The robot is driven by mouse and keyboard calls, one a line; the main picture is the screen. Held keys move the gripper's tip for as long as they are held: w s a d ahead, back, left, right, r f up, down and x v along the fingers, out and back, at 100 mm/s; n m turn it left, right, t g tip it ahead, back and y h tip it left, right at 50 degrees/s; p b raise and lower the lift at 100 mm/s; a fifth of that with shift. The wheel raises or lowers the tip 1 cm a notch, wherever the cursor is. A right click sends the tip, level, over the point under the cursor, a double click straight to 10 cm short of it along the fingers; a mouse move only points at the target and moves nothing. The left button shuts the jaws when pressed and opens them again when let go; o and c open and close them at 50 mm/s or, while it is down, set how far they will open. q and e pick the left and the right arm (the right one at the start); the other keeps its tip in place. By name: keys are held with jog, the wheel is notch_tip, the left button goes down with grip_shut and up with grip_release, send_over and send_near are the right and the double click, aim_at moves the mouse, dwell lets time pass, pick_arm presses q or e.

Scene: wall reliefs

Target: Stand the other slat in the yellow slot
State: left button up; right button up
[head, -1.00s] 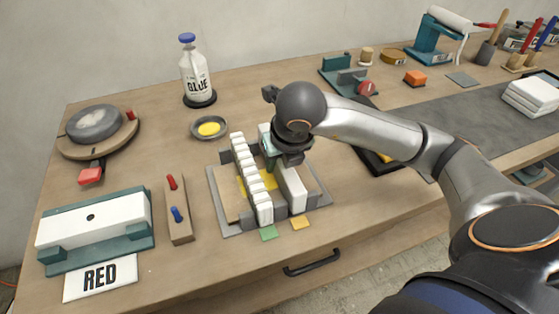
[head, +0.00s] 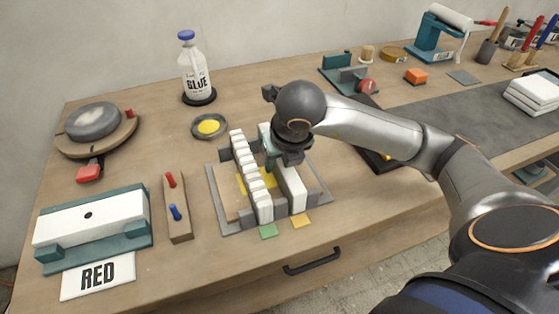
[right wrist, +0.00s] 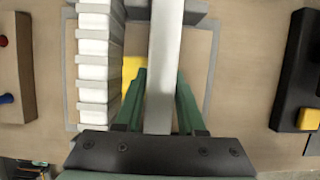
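A plain long white slat (head: 293,189) stands on edge on the grey-rimmed base (head: 228,222), on the right side of it. A yellow tag (head: 302,221) lies at its near end. A notched white slat (head: 250,178) stands to its left, with a green tag (head: 268,232) at its near end. My right gripper (head: 278,165) points down over the plain slat. In the right wrist view its green fingers (right wrist: 161,85) lie against both sides of this slat (right wrist: 160,60). A yellow patch (right wrist: 130,78) shows between the slats. The plain slat's lower edge is hidden. My left gripper is out of view.
A glue bottle (head: 196,72) and a dish with yellow (head: 208,127) stand behind. A holder with a red and a blue peg (head: 177,205) is left. A black tray (head: 375,158) lies close to the right. The drawer handle (head: 311,262) is in front.

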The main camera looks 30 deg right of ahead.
jog(key=o, duration=0.4)
jog(key=shift+o, duration=0.2)
